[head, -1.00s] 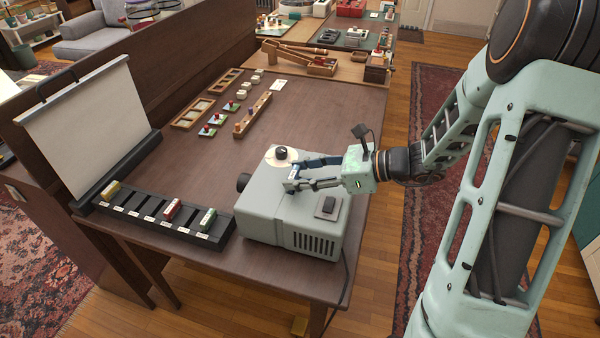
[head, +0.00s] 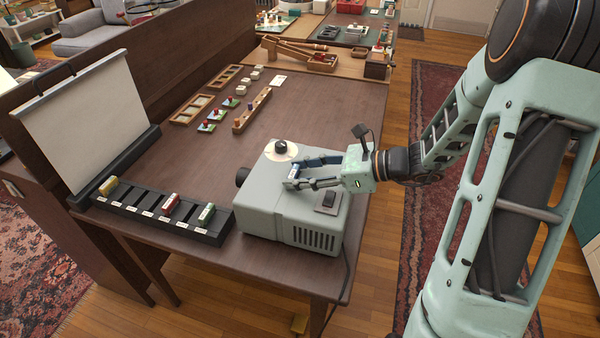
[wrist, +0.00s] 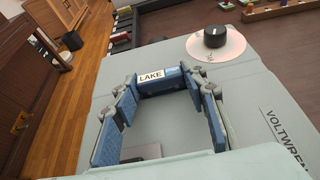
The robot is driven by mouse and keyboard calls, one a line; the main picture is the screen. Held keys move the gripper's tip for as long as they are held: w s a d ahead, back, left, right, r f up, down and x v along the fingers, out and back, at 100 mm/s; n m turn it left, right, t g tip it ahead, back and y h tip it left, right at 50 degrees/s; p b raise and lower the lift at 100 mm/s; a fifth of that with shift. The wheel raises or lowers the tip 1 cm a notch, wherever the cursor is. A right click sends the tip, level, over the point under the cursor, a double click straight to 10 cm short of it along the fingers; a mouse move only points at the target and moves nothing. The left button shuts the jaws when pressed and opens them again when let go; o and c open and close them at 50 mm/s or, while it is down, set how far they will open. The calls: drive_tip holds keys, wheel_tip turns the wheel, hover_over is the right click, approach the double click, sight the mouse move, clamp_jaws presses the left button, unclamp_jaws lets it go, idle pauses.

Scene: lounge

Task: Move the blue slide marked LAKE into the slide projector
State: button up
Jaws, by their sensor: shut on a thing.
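The blue slide marked LAKE (wrist: 168,82) sits between my fingertips in the wrist view, its white label legible. It shows small in the head view (head: 294,172). My gripper (head: 291,178) is shut on it over the top of the slide projector (head: 268,205). The fingers also show in the wrist view (wrist: 160,88), one at each end of the slide. The projector is a grey box with a round dial (head: 281,148) and a dark switch (head: 327,201) on top. The slide's lower edge and any slot under it are hidden, so I cannot tell how deep it sits.
A black slide rack (head: 150,212) with yellow, red and green slides stands left of the projector. A white screen (head: 82,125) stands behind the rack. Wooden trays (head: 192,110) and small knobbed pieces lie farther back. The table's middle (head: 205,165) is clear.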

drive_tip(key=shift+s+d+f, duration=0.1)
drive_tip(key=shift+s+f, duration=0.2)
drive_tip(key=shift+f, duration=0.4)
drive_tip(key=o, duration=0.9)
drive_tip(key=shift+o, duration=0.2)
drive_tip(key=shift+w+p+v, duration=0.25)
drive_tip(key=shift+p+v, duration=0.2)
drive_tip(key=shift+v, duration=0.65)
drive_tip(key=shift+p+v, duration=0.9)
drive_tip(key=shift+v, duration=1.05)
drive_tip(key=shift+w+r, duration=0.1)
drive_tip(key=shift+r, duration=0.05)
